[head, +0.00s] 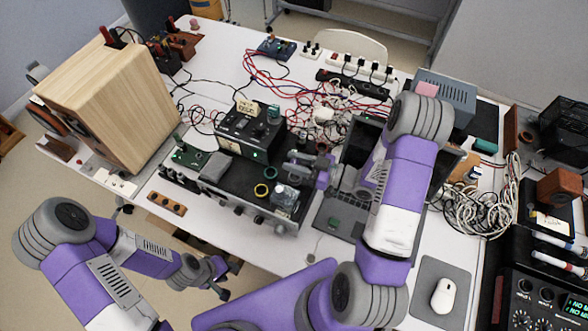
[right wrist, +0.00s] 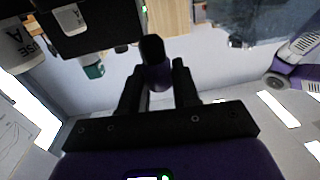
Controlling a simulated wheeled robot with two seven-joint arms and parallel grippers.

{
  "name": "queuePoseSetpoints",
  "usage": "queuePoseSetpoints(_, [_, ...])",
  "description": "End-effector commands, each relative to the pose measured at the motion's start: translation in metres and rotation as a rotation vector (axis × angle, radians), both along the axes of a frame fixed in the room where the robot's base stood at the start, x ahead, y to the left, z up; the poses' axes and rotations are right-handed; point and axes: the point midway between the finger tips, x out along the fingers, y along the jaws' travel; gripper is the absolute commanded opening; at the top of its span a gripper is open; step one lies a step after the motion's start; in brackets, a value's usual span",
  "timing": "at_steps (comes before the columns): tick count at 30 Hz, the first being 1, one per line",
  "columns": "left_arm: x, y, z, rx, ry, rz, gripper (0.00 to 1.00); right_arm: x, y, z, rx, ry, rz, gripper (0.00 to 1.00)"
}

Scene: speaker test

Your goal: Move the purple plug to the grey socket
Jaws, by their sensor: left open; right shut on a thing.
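The purple plug (right wrist: 157,77) shows in the right wrist view, with a dark round end, between the two fingers of my right gripper (right wrist: 158,88). The gripper is shut on it. In the head view my right gripper (head: 299,166) is over the black equipment top, in front of the black meter box; the plug is too small to make out there. My left gripper (head: 222,279) is open and empty, low in front of the table's near edge. I cannot surely pick out the grey socket in either view.
A wooden speaker (head: 128,100) stands at the left. A laptop (head: 338,212) is partly hidden by my right arm. Red and black cables (head: 290,85) tangle behind. A mouse (head: 444,294) lies at right.

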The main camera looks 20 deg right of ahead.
Motion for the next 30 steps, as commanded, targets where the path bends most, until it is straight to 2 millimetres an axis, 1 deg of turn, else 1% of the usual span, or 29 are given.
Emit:
queuePoseSetpoints(10, [0.001,0.000,-0.008,0.000,-0.001,0.000,0.43,0.001,0.000,-0.044,0.001,-0.001,-0.001,0.02])
queuePoseSetpoints(12, [0.001,0.000,-0.009,0.000,-0.002,0.001,0.43,0.000,0.000,-0.047,0.001,-0.002,-0.001,0.02])
queuePoseSetpoints(20, [0.001,0.000,-0.009,0.000,-0.002,0.000,0.43,0.001,0.000,-0.047,-0.001,-0.004,-0.001,0.02])
queuePoseSetpoints(27, [0.001,0.000,-0.017,0.000,-0.002,0.001,0.43,0.001,0.000,-0.055,0.000,-0.003,-0.001,0.02])
queuePoseSetpoints(28, [0.001,0.000,-0.016,0.000,-0.001,0.000,0.43,0.000,0.000,-0.053,0.000,-0.003,0.000,0.35])
queuePoseSetpoints(30, [0.001,0.000,-0.015,0.000,-0.001,0.000,0.43,0.001,0.000,-0.053,0.000,-0.003,0.000,0.46])
